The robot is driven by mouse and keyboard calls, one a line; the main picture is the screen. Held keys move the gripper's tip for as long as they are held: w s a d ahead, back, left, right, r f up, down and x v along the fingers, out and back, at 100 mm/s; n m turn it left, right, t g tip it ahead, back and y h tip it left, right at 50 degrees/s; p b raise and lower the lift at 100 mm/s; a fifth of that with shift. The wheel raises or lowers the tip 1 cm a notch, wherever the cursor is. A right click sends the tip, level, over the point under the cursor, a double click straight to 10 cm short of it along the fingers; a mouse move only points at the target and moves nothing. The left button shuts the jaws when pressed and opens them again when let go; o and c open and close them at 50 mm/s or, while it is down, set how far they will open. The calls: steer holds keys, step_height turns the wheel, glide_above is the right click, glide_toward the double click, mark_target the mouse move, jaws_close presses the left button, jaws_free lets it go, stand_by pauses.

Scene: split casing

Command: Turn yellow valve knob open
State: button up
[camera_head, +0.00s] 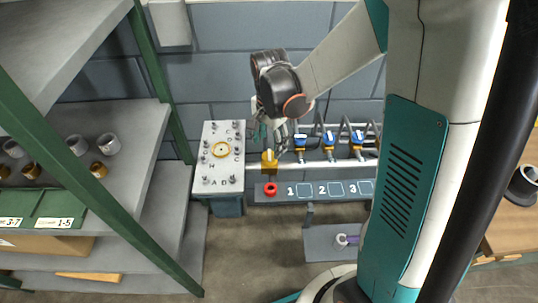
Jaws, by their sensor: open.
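A small yellow block-shaped piece (269,164), which looks like the yellow valve knob, sits at the left end of the horizontal pipe. My gripper (275,140) points down just above it, with the fingers apart. At this size I cannot tell whether the fingertips touch the yellow piece. My gripper partly covers the area behind it. How far the knob is turned is too small to read.
Several blue fittings (329,143) stand along the pipe to the right. A red ring-shaped knob (270,189) is on the panel labelled 1, 2, 3 (305,190). Shelves (120,140) stand further left.

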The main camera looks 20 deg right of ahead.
mark_target(269, 154)
step_height(269, 154, down, 6)
steer(key=shift+f+b, duration=0.1)
steer(key=shift+b, duration=0.55)
steer(key=c, duration=1.1)
